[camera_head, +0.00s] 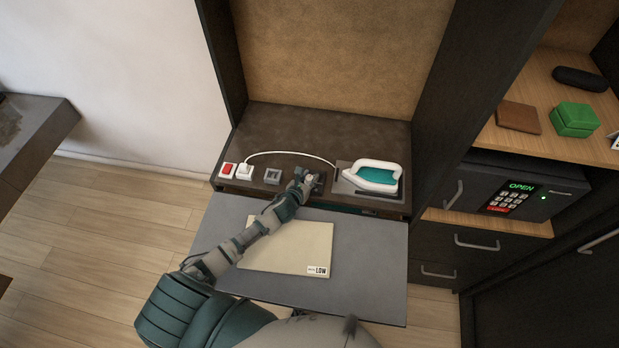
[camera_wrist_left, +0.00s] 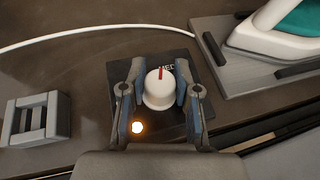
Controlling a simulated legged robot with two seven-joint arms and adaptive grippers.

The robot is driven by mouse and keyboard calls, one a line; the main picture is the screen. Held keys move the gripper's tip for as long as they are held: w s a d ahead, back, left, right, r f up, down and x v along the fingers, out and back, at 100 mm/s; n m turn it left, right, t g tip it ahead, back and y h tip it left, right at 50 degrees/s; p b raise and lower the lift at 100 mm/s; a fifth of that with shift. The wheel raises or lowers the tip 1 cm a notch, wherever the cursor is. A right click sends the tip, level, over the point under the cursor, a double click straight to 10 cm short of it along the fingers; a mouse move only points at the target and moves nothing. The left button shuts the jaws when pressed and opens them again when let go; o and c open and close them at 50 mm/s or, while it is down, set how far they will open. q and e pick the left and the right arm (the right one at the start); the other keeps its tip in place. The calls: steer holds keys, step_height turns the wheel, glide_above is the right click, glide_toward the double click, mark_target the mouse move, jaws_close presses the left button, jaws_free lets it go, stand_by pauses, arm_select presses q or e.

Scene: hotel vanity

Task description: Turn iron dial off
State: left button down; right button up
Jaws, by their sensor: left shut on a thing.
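The iron dial (camera_wrist_left: 159,88) is a white round knob with a red pointer line on a dark plate. The pointer is up near the letters "MED", which are partly covered. A small orange light (camera_wrist_left: 137,127) glows beside it. My left gripper (camera_wrist_left: 160,97) has a finger on each side of the knob and is shut on it. In the head view my left gripper (camera_head: 306,183) reaches the shelf's front, largely hiding the dial. The white and teal iron (camera_head: 374,177) rests on its grey stand to the right; part of it also shows in the wrist view (camera_wrist_left: 285,30). My right gripper is not seen.
A grey bracket (camera_head: 272,176), a white plug (camera_head: 244,170) and a red switch (camera_head: 228,170) sit left of the dial. A white cord (camera_head: 290,154) runs behind to the iron. A cream sheet marked "LOW" (camera_head: 300,250) lies on the pull-out board (camera_head: 370,260). A safe (camera_head: 515,195) stands right.

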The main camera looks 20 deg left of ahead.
arm_select(q)
steer(key=c, duration=0.8)
jaws_free()
steer(key=shift+c, duration=0.2)
steer(key=v, duration=1.2)
